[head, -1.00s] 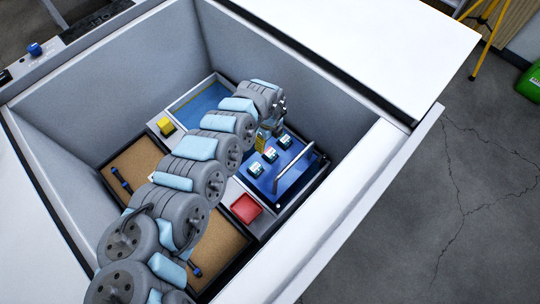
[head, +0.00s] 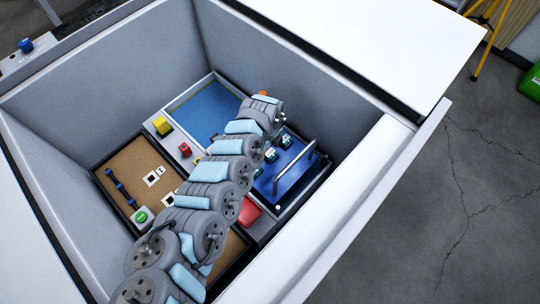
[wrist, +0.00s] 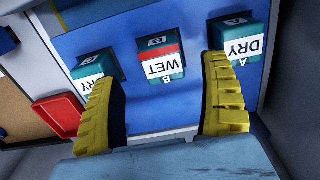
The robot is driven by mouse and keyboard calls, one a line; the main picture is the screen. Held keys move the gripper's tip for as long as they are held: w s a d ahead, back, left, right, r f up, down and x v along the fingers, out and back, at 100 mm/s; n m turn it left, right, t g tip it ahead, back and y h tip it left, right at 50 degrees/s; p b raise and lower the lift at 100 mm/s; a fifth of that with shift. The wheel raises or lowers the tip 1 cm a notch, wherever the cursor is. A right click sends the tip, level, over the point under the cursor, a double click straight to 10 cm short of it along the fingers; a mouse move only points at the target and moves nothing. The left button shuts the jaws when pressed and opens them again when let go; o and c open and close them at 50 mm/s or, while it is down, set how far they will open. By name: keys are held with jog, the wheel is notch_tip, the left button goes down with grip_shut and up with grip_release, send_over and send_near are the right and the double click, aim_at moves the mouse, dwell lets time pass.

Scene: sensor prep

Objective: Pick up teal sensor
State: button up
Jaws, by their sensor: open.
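Teal sensors with white labels sit on a blue panel (wrist: 190,25). In the wrist view, the middle teal sensor (wrist: 161,60) reads WET, B, with a red band. A teal sensor at left (wrist: 93,66) and another at right (wrist: 238,45) read DRY; the right one is marked A. Two teal sensors show in the head view, one at the back (head: 285,140) and one nearer (head: 271,155). My gripper (wrist: 158,82) is open and empty, its yellow fingers spread on either side below the WET sensor. In the head view my arm hides the fingers.
High grey walls (head: 110,75) enclose the work area. A metal handle (head: 295,172) rises beside the sensors. A red tray (wrist: 58,115) lies left of the panel in the wrist view.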

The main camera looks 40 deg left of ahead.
aim_at(270, 152)
notch_tip(270, 152, down, 4)
jog(key=shift+w+r+b, duration=0.1)
jog(key=shift+w+b, duration=0.05)
jog(key=shift+b, duration=0.95)
jog(key=shift+r, duration=0.1)
jog(key=c, duration=1.4)
